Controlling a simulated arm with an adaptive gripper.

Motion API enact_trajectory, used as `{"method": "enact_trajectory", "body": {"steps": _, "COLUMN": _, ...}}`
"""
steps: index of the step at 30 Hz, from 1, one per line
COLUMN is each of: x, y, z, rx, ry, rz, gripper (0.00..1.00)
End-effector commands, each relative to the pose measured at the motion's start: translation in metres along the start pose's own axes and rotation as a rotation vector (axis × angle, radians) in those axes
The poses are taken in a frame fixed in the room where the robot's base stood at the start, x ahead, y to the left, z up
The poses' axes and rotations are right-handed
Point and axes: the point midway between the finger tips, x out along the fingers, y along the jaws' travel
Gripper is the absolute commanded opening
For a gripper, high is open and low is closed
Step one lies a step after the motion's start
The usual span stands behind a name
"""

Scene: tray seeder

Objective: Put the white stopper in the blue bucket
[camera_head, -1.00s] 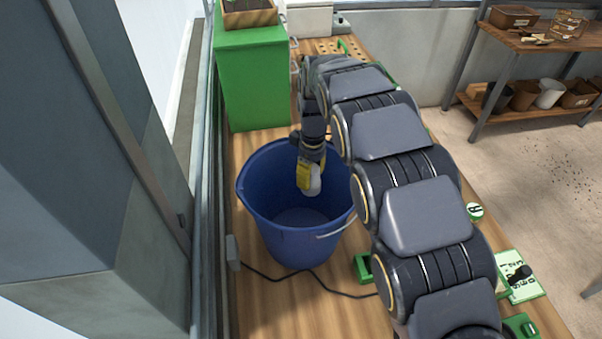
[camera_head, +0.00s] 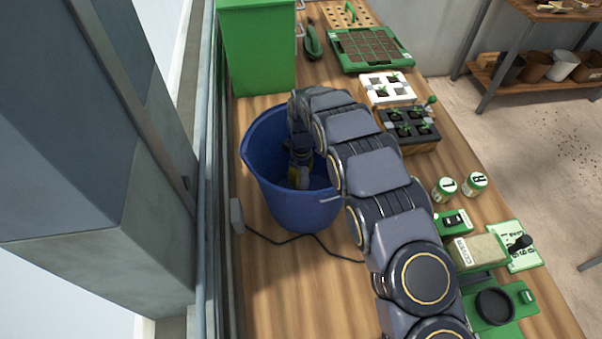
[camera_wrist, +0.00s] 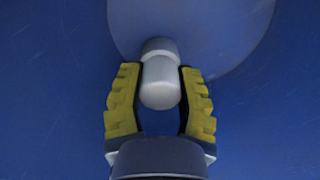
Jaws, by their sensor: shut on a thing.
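The white stopper (camera_wrist: 160,82) is a small pale rounded piece with a narrower end, between my yellow-padded fingertips in the wrist view. My gripper (camera_wrist: 159,88) is shut on it. The blue bucket (camera_head: 306,205) stands on the wooden bench in the head view. My gripper (camera_head: 300,176) points down inside the bucket's opening, below the rim. In the wrist view, blue bucket wall (camera_wrist: 50,70) surrounds the gripper, and the rounded bucket floor shows beyond the stopper. The stopper is hard to make out in the head view.
A green box (camera_head: 258,50) stands behind the bucket. Seedling trays (camera_head: 372,50), two small jars (camera_head: 445,187) and a labelled block (camera_head: 474,251) line the bench's right side. A dark cable (camera_head: 300,237) runs in front of the bucket. Bare wood lies at the front left.

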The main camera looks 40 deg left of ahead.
Motion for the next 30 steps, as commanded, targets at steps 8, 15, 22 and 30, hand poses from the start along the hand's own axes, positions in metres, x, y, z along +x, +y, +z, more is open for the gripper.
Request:
{"method": "enact_trajectory", "body": {"steps": 8, "x": 0.005, "y": 0.000, "z": 0.000, "rx": 0.000, "ry": 0.001, "rz": 0.002, "gripper": 0.01}}
{"method": "enact_trajectory", "body": {"steps": 15, "x": 0.008, "y": 0.001, "z": 0.000, "rx": 0.000, "ry": 0.001, "rz": 0.002, "gripper": 0.58}}
{"method": "enact_trajectory", "body": {"steps": 22, "x": 0.008, "y": 0.000, "z": 0.000, "rx": 0.000, "ry": 0.001, "rz": 0.001, "gripper": 0.58}}
{"method": "enact_trajectory", "body": {"steps": 30, "x": -0.006, "y": 0.001, "z": -0.001, "rx": 0.001, "ry": 0.003, "rz": 0.004, "gripper": 0.58}}
